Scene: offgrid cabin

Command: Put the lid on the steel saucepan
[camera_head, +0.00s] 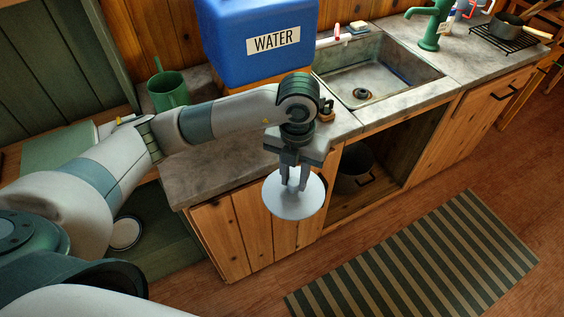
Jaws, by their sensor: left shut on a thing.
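My left gripper (296,181) is shut on a round, pale grey lid (293,206), apparently by the top of the lid. It holds the lid in the air in front of the counter's front edge, before the wooden cabinet doors. A saucepan (509,32) with a light wooden handle stands at the far right on the counter, on a black wire rack (490,40). It is far from the lid, and it looks open at the top. My right gripper is not in view.
A blue water container (235,55) and a green mug (167,92) stand at the back of the grey counter (215,165). A sink (385,75) and green hand pump (432,30) lie between the lid and the saucepan. A dark pot (355,165) sits in the open cabinet.

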